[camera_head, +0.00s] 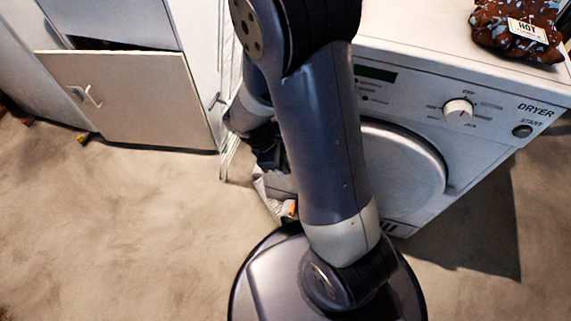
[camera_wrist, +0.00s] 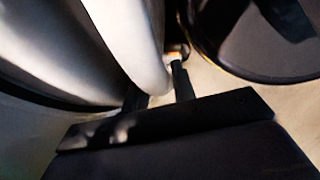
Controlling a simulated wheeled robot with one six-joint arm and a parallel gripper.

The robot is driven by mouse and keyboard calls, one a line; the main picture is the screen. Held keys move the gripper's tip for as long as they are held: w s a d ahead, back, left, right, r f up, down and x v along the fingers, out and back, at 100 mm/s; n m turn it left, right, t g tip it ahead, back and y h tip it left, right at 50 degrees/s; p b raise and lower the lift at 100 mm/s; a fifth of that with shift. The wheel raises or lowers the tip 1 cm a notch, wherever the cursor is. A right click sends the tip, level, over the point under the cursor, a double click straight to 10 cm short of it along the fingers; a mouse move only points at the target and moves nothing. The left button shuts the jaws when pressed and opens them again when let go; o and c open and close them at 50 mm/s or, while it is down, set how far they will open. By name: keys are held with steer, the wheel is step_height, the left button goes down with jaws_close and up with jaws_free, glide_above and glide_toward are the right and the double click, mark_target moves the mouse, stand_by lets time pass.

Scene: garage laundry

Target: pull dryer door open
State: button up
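The white dryer (camera_head: 480,80) stands at the right in the head view. Its round white door (camera_head: 405,175) shows to the right of my arm; the door's left part is hidden behind the arm. I cannot tell whether the door is ajar. My gripper (camera_head: 270,160) is low at the dryer's left side, mostly covered by my arm. In the wrist view my gripper (camera_wrist: 160,88) has its two dark fingers apart. A pale curved rim (camera_wrist: 140,40), probably the door's edge, runs down to between the fingertips. I cannot tell whether they touch it.
A dark patterned item with a "HOT" label (camera_head: 520,28) lies on the dryer top. A white cabinet (camera_head: 135,95) stands at the left. A pale cloth (camera_head: 272,192) lies near the gripper. The floor (camera_head: 110,230) at front left is clear.

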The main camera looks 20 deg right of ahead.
steer(key=shift+d+f, duration=0.15)
steer(key=shift+f, duration=0.15)
steer(key=shift+c, duration=0.4)
jaws_close()
